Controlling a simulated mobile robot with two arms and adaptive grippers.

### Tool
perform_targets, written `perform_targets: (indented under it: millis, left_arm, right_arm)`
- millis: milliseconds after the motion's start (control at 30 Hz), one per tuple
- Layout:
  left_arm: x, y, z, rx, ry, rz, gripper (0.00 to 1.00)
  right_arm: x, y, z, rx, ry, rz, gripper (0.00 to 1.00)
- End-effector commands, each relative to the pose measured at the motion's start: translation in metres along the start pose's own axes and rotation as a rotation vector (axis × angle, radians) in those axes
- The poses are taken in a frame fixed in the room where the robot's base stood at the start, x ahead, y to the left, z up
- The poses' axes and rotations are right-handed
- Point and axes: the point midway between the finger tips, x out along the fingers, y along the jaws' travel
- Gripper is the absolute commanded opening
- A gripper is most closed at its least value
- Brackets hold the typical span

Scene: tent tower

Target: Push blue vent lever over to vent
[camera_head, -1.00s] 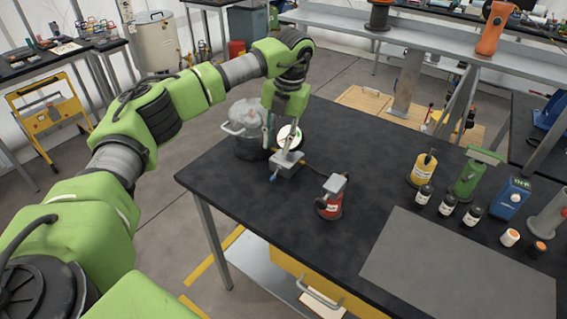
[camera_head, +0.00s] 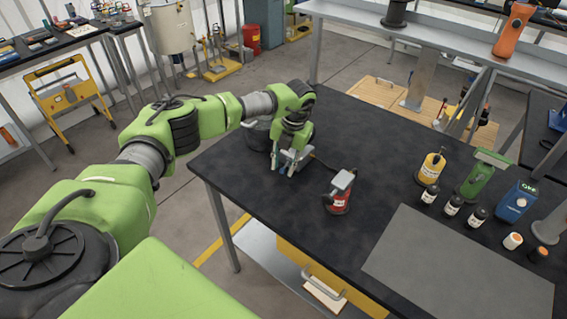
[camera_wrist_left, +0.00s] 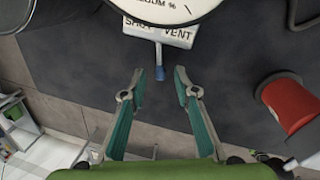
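In the left wrist view, the blue vent lever (camera_wrist_left: 160,72) hangs from a light block (camera_wrist_left: 160,34) whose edge reads SHUT at left and VENT at right. The lever points down the picture, between the two words. A white vacuum dial (camera_wrist_left: 165,8) is cut off at the top. My left gripper (camera_wrist_left: 159,75) is open, with one teal-padded finger on each side of the lever's tip and a gap to both. In the head view my left gripper (camera_head: 290,165) hides most of the block and dial. My right gripper is not in view.
A red canister (camera_head: 340,193) stands just right of the gripper, also in the wrist view (camera_wrist_left: 288,102). A metal pot (camera_head: 258,138) is behind the gripper. Several bottles, a yellow canister (camera_head: 432,168) and a grey mat (camera_head: 455,265) occupy the right of the black table. The middle is clear.

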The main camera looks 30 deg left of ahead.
Motion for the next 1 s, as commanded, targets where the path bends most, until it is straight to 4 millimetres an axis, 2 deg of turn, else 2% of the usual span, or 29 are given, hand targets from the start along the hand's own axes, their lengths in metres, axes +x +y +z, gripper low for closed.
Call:
perform_targets:
  millis: [367, 467, 500, 733, 1000]
  left_arm:
    - [0.006, 0.000, 0.000, 0.001, 0.000, 0.000, 0.28]
    - [0.006, 0.000, 0.000, 0.001, 0.000, 0.000, 0.02]
    - [0.006, 0.000, 0.000, 0.001, 0.000, 0.000, 0.00]
    - [0.007, -0.003, 0.000, -0.028, 0.005, 0.000, 0.00]
    - [0.005, -0.015, 0.004, -0.294, 0.046, -0.001, 0.00]
  right_arm:
    - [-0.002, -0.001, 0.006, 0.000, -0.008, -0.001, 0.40]
    - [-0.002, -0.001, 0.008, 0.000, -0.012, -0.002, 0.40]
    - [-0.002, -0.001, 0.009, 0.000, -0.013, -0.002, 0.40]
    - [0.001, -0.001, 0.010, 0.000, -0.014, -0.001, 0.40]
    - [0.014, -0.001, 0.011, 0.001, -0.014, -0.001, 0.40]
